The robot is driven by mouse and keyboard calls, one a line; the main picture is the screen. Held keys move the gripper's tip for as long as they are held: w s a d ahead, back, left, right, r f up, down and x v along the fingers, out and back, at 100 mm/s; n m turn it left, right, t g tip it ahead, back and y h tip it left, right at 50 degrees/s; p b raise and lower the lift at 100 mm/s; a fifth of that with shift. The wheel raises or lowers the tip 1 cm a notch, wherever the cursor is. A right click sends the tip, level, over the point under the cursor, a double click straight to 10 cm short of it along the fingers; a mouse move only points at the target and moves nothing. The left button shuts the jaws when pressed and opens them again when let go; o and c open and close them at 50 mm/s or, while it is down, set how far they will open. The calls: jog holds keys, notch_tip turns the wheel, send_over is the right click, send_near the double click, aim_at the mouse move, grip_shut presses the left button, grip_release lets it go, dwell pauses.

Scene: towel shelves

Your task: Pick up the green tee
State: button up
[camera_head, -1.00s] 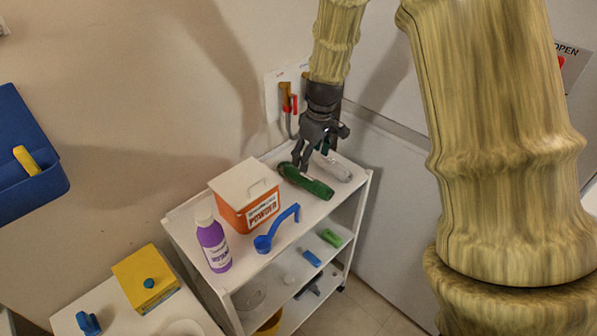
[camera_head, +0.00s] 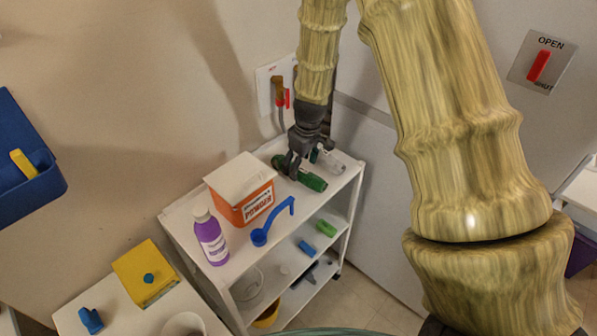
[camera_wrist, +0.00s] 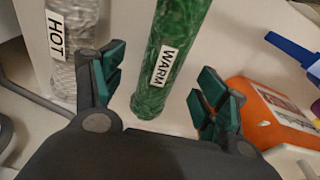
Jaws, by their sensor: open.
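The only green item fitting the tee is a long, rounded green roll (camera_head: 313,181) lying on the cart's top shelf. In the wrist view the green roll (camera_wrist: 176,45) has a textured surface and a white label reading "WARM". In the wrist view my open gripper (camera_wrist: 160,88) has one finger on each side of the roll's near end, with visible gaps. I cannot tell how far the fingertips are above the shelf.
A pale roll labelled "HOT" (camera_wrist: 68,40) lies just left of the left finger. An orange powder box (camera_head: 255,207) stands close on the other side. A blue scoop (camera_head: 262,236) and purple bottle (camera_head: 211,240) share the white cart top (camera_head: 290,225).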

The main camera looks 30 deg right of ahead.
jog(key=shift+w+a+f+p, duration=0.15)
jog(key=shift+f+p, duration=0.15)
jog(key=shift+f, duration=0.6)
jog(key=shift+w+d+f+p, duration=0.1)
jog(key=shift+f+p, duration=0.2)
jog(key=shift+f, duration=0.55)
jog(key=c, duration=1.2)
